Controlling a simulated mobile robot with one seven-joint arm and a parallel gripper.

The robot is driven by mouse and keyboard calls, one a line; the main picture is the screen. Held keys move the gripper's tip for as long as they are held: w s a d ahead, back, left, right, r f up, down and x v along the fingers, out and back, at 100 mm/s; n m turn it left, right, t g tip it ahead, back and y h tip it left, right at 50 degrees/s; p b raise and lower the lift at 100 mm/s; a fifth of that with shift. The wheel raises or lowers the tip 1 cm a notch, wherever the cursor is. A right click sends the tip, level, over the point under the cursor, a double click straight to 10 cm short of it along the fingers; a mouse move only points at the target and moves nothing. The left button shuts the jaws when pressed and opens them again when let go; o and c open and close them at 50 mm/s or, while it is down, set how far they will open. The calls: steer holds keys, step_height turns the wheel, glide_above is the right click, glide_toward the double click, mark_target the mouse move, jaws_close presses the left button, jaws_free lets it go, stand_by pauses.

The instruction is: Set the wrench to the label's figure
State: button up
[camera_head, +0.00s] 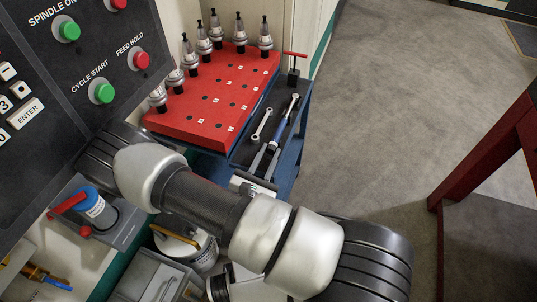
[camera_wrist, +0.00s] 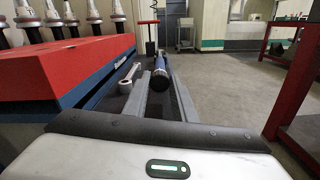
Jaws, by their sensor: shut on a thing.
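The wrench (camera_head: 281,128) has a blue and black handle and a bright metal head. It lies on a dark mat (camera_head: 246,153) on the cart's edge strip. In the wrist view the wrench (camera_wrist: 160,80) points away from me, its dark round end nearest. My gripper (camera_head: 268,150) has its two grey fingers on either side of the handle; the fingers also show in the wrist view (camera_wrist: 162,76). It is shut on the wrench's handle end. The wrench's scale is too small to read, and I cannot make out a label with a figure.
A smaller spanner (camera_head: 262,124) lies just left of the wrench. A red rack (camera_head: 215,98) with several tool holders stands left of the mat. A red-handled T-shaped post (camera_head: 293,70) stands beyond. Grey floor (camera_head: 380,110) lies open to the right, before a red-framed table (camera_head: 485,150).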

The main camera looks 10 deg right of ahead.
steer(key=n+p, duration=0.2)
steer(key=n, duration=0.4)
steer(key=n+p, duration=0.1)
steer(key=n, duration=0.4)
steer(key=shift+n, duration=0.4)
stand_by(0.4)
steer(key=o, duration=1)
steer(key=shift+o, duration=0.2)
steer(key=shift+f, duration=0.1)
steer(key=shift+a, duration=0.1)
